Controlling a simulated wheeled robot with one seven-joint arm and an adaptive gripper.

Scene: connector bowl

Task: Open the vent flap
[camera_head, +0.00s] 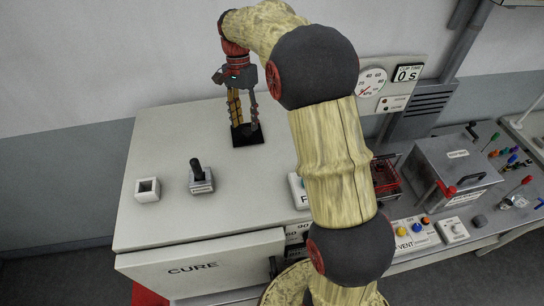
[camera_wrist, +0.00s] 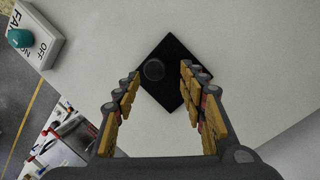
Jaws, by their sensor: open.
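A black square plate (camera_head: 249,138) lies flat on top of the white cabinet marked CURE. In the wrist view the plate (camera_wrist: 180,55) has a dark round knob (camera_wrist: 154,70) near one corner. It may be the vent flap, but I see no label on it. My gripper (camera_head: 243,112) points down over the plate, with its fingers apart and nothing held. In the wrist view my gripper (camera_wrist: 160,77) has its two fingers on either side of the knob. I cannot tell whether they touch the plate. In the head view the fingers hide the knob.
A white open-topped block (camera_head: 147,190) and a grey block with a black lever (camera_head: 201,181) stand on the cabinet top (camera_head: 165,145). A panel marked VENT (camera_head: 408,240) has coloured buttons. A teal FAN switch (camera_wrist: 20,38) shows at left. My arm hides part of the bench.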

